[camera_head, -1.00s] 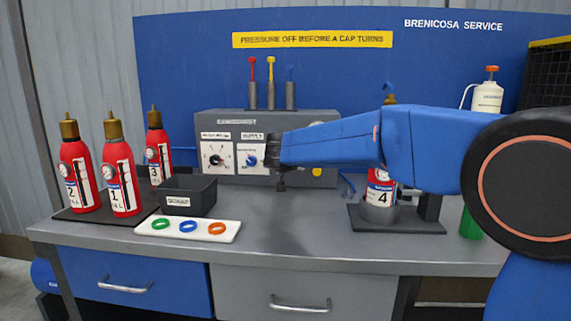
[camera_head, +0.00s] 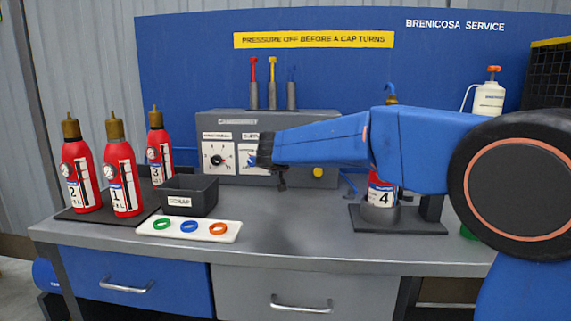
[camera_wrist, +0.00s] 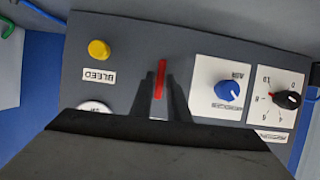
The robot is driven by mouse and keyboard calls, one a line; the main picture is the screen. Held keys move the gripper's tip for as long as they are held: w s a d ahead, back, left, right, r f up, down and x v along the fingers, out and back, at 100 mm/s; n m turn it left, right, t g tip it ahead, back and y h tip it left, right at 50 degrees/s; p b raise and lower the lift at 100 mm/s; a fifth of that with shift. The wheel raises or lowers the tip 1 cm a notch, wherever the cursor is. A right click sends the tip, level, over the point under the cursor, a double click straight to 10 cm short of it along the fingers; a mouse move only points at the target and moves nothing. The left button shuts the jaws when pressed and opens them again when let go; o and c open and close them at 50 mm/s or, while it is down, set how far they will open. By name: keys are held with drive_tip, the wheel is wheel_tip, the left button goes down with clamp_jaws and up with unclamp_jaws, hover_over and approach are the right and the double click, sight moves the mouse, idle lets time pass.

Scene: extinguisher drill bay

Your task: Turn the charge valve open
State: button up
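The grey charging panel (camera_head: 225,122) stands at the back of the bench. In the wrist view its face (camera_wrist: 195,45) appears upside down, with a narrow red lever (camera_wrist: 160,72) that I take for the charge valve; no label for it is readable. My gripper (camera_wrist: 161,80) has its two dark fingers apart, one on each side of the lever, with a narrow gap; contact is not clear. In the head view my gripper (camera_head: 266,150) is in front of the panel's middle and hides the lever.
Beside the lever are a blue knob (camera_wrist: 227,90), a black selector knob (camera_wrist: 287,98) and a yellow bleed button (camera_wrist: 99,49). A scrap bin (camera_head: 188,200), a white tray with rings (camera_head: 232,232) and several red extinguishers (camera_head: 122,185) stand left. Extinguisher 4 (camera_head: 381,195) stands right, beneath my arm.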

drive_tip(key=shift+o, duration=0.9)
drive_tip(key=v, duration=1.7)
drive_tip(key=shift+s+r, duration=0.15)
drive_tip(key=shift+a, duration=0.1)
